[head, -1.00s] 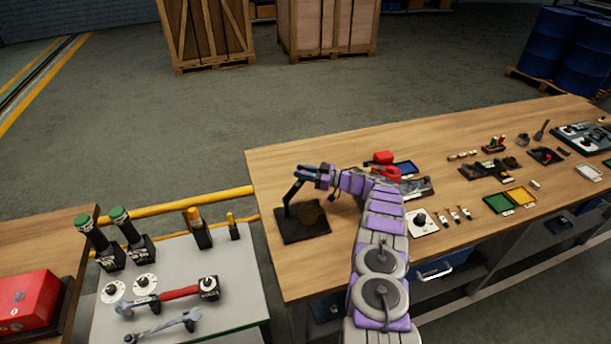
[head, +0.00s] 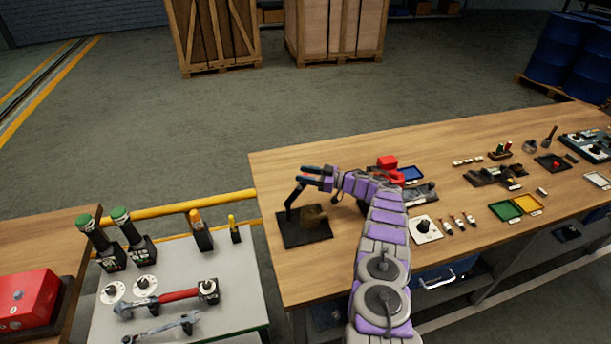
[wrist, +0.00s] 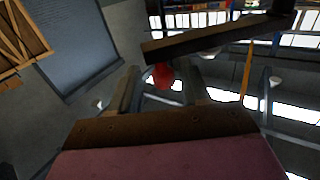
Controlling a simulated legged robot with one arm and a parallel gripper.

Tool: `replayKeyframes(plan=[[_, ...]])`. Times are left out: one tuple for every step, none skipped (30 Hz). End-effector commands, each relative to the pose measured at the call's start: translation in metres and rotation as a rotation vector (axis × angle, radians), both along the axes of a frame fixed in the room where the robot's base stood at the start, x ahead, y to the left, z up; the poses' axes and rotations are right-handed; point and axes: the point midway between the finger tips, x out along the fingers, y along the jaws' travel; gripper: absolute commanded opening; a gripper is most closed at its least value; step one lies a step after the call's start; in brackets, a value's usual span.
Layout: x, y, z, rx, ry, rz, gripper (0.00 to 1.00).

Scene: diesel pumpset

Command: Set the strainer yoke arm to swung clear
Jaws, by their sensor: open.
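The strainer stands near the left end of the wooden bench, with a dark square base (head: 290,237) and a dull brass-brown body (head: 315,217). Its dark yoke arm (head: 292,201) rises from the left of the base and leans up toward my gripper (head: 302,174). My gripper is open, above the strainer, with its fingers pointing left. In the wrist view, a dark bar (wrist: 205,37), which looks like the yoke arm, crosses just beyond the open fingers (wrist: 160,90). I cannot tell whether they touch it. A small red thing (wrist: 163,75) shows between the fingers.
A grey tool cart (head: 235,285) stands at the left, beside a yellow rail (head: 165,208). The bench left of the strainer is narrow but clear.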

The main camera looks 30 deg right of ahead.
Motion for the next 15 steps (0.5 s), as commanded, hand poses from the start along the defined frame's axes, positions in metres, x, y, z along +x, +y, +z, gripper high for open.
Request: replayKeyframes(plan=[[0.0,0.0,0.0,0.0,0.0,0.001,0.46],[0.0,0.001,0.0,0.0,0.0,0.001,0.46],[0.0,0.001,0.0,0.0,0.0,0.002,0.46],[0.0,0.001,0.0,-0.001,0.001,0.002,0.46],[0.0,0.002,0.0,-0.001,0.0,0.002,0.46],[0.0,0.002,0.0,-0.001,0.0,0.002,0.46],[0.0,0.002,0.0,-0.001,0.0,0.003,0.46],[0.0,0.002,0.0,-0.001,0.0,0.003,0.46],[-0.001,0.001,0.0,-0.001,0.0,0.002,0.46],[-0.002,0.0,0.0,-0.001,0.0,0.003,0.46],[-0.003,-0.002,0.0,-0.001,0.0,0.002,0.46],[-0.005,-0.004,0.0,-0.001,0.001,0.002,0.46],[-0.007,-0.007,0.0,-0.001,0.001,0.002,0.46],[-0.01,-0.009,-0.001,0.0,0.001,0.002,0.46],[-0.013,-0.014,-0.001,-0.001,0.002,0.001,0.46]])
